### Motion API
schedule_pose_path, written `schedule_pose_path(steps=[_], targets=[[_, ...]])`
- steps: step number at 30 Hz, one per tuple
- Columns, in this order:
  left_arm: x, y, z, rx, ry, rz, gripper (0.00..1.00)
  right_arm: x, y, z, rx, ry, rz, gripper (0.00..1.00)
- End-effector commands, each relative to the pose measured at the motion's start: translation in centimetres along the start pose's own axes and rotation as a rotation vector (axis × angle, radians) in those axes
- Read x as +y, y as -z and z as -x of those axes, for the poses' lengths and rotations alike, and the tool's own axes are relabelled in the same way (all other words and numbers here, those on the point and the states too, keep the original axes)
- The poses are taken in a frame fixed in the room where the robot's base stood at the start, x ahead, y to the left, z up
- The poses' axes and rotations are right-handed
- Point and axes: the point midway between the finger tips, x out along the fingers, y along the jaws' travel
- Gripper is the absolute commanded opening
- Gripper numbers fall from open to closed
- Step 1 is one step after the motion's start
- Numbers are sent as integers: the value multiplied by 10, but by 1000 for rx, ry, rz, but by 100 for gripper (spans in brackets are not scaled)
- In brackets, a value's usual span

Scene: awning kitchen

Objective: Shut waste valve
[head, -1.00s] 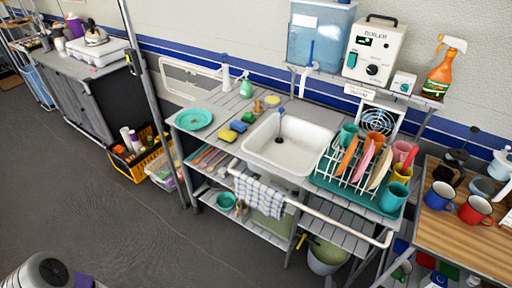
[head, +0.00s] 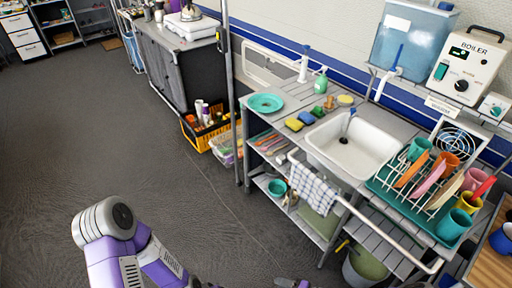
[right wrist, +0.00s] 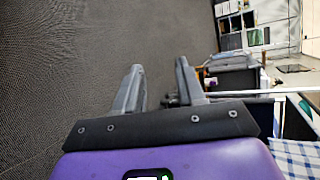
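A small yellow handle (head: 342,245), which looks like the waste valve, sits under the sink unit, just above a bucket (head: 364,266). It is too small to tell whether it is open or shut. The white sink (head: 350,150) with its dark drain is above it. My right gripper (right wrist: 158,88) is open and empty in the right wrist view, with bare floor beyond its fingers. Dark tips, likely of that gripper, show at the head view's bottom edge, apart from the handle. My left arm (head: 135,250) reaches the bottom edge, where its gripper is cut off.
A checked towel (head: 314,188) hangs on the front rail (head: 365,222) of the sink unit; it also shows in the right wrist view (right wrist: 296,158). A dish rack (head: 425,195) stands right of the sink. A yellow crate (head: 208,135) is on the floor. Floor to the left is clear.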

Motion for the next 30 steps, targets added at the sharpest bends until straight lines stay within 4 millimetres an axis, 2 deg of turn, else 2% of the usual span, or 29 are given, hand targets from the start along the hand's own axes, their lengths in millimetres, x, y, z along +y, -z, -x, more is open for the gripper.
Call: schedule_pose_path(steps=[1,3,6,8,12,14,21,24,30], targets=[[0,0,1,0,0,0,0,-6,-27,-4,-126,-95,13,39],[0,0,1,0,0,0,0,-7,-56,-2,-254,-239,25,39],[1,0,2,0,0,0,0,-6,-86,12,-363,-454,66,39],[1,0,2,0,0,0,0,-8,-96,22,-390,-575,106,39],[1,0,3,0,0,0,0,-23,-102,44,-357,-793,232,39],[1,0,3,0,0,0,0,-35,-101,50,-317,-845,289,39],[2,0,4,0,0,0,0,-78,-102,53,-183,-873,424,39],[2,0,4,0,0,0,0,-85,-104,53,-162,-863,438,39],[2,0,4,0,0,0,0,-86,-104,53,-156,-860,437,39]])
